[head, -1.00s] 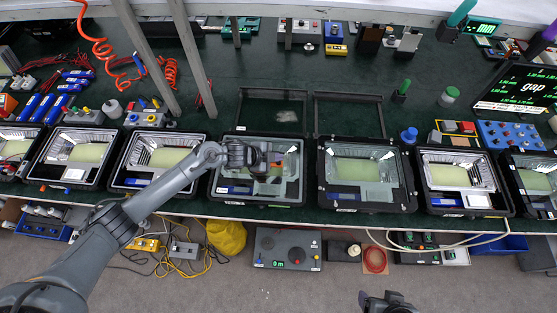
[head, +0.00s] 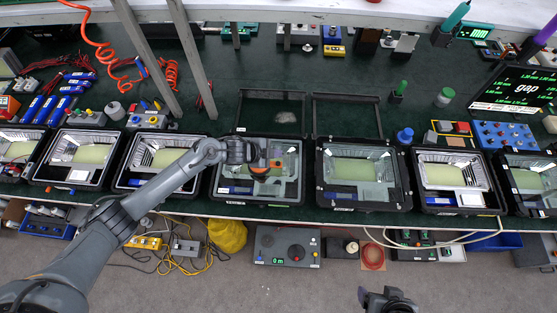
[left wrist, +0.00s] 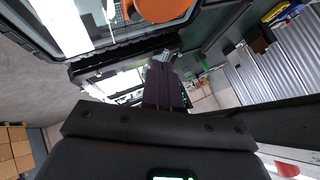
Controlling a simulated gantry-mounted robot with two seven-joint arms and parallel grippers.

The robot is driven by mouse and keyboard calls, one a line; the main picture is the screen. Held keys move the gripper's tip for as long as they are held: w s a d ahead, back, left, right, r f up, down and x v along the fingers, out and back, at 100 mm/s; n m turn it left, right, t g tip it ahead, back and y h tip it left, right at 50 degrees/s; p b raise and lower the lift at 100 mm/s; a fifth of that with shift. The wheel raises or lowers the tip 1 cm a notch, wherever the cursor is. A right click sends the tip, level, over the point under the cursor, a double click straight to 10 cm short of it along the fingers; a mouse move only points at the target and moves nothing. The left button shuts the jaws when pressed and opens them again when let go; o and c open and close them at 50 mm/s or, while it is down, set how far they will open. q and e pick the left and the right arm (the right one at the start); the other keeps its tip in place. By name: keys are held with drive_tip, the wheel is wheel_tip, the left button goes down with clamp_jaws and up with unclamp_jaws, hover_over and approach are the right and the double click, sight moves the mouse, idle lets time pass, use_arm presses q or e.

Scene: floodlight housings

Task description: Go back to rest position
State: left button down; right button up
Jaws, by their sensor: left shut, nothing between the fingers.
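My left gripper (head: 262,166) reaches in from the left over an open floodlight housing (head: 228,198) near the middle of the row. Its fingers (left wrist: 165,86) are shut and empty in the left wrist view. A rounded orange thing (head: 276,164) shows beside the gripper in the head view, and an orange thing (left wrist: 160,8) is at the top edge of the left wrist view. I cannot tell whether it touches the gripper. A dark part of my right arm's end (head: 388,300) shows at the bottom edge of the head view; its fingers are not clear.
More housings stand in a row on either side, including one directly right (head: 362,204). Two dark frames (head: 346,96) lie behind the middle housings. Grey posts (head: 190,55) rise near the left arm. A monitor (head: 522,88) stands at the right. The green bench between has clear room.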

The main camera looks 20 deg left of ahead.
use_arm(q)
drive_tip(key=shift+d, duration=0.1)
drive_tip(key=s+d+r+n+y, duration=0.2)
drive_tip(key=s+d+n, duration=0.35)
drive_tip(key=s, duration=0.65)
drive_tip(key=s+a+r+n+g+y, duration=0.25)
drive_tip(key=s+a+n, duration=0.25)
drive_tip(key=s, duration=0.6)
drive_tip(key=s+a+r+n+g+y, duration=0.1)
drive_tip(key=s+a+r+n+g, duration=0.2)
drive_tip(key=s, duration=0.7)
wheel_tip(320, 180, up, 15)
drive_tip(key=a+t+p, duration=0.1)
drive_tip(key=p, duration=1.4)
drive_tip(key=shift+w+n+t, duration=0.3)
drive_tip(key=shift+n+t, duration=0.05)
drive_tip(key=shift+n, duration=0.1)
drive_tip(key=shift+f, duration=0.15)
